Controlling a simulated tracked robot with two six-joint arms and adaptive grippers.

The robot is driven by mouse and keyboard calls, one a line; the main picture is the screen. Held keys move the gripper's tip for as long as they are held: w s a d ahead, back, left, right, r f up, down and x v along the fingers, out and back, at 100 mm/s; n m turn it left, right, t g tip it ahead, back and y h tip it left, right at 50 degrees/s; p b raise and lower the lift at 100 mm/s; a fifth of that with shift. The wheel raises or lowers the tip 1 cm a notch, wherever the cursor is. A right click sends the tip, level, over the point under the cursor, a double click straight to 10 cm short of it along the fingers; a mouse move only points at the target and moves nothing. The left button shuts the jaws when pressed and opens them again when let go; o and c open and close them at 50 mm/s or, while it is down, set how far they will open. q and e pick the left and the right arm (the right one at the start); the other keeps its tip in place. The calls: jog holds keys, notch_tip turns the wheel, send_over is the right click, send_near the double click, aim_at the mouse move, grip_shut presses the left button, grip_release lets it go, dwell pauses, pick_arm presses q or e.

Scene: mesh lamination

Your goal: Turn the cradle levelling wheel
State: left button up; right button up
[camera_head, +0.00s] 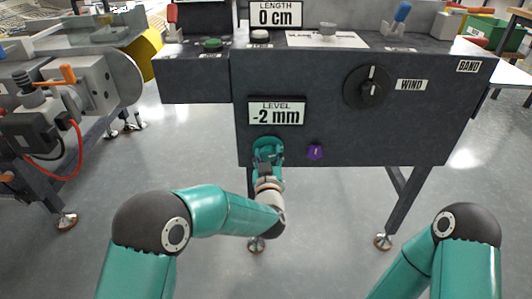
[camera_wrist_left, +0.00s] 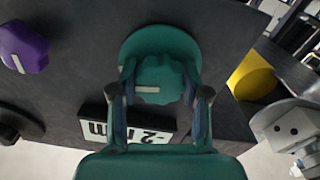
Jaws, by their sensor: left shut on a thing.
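The levelling wheel is a teal lobed knob on a round teal plate (camera_wrist_left: 160,42) on the dark panel front, under the level display (camera_head: 276,113), which reads -2 mm. In the head view the wheel (camera_head: 267,143) is partly hidden by my left gripper (camera_head: 268,160). In the left wrist view my left gripper (camera_wrist_left: 160,92) has one finger on each side of the wheel's knob (camera_wrist_left: 158,76) and is shut on it. A pale mark shows on the knob. The display also shows upside down in the wrist view (camera_wrist_left: 148,135). My right gripper is out of view.
A purple knob (camera_head: 315,152) sits just right of the wheel. A black WIND knob (camera_head: 367,87) is higher to the right. A length display (camera_head: 276,14) reading 0 cm stands on top. A grey machine (camera_head: 75,92) stands at left, with open floor between.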

pick_arm(q)
jog(key=m+p, duration=0.1)
jog(key=m, duration=0.3)
jog(key=shift+f+m, duration=0.1)
jog(key=shift+m, duration=0.2)
jog(key=m+p, duration=0.1)
jog(key=m, duration=0.2)
jog(key=shift+m+p, duration=0.4)
jog(key=m+p, duration=0.1)
jog(key=m, duration=0.3)
jog(key=shift+a+p, duration=0.1)
jog(key=shift+p, duration=0.2)
jog(key=shift+f+m+p, duration=0.1)
jog(key=shift+m+p, duration=0.45)
jog(key=shift+m, duration=1.35)
jog(key=o, duration=1.1)
jog(key=shift+o, duration=0.2)
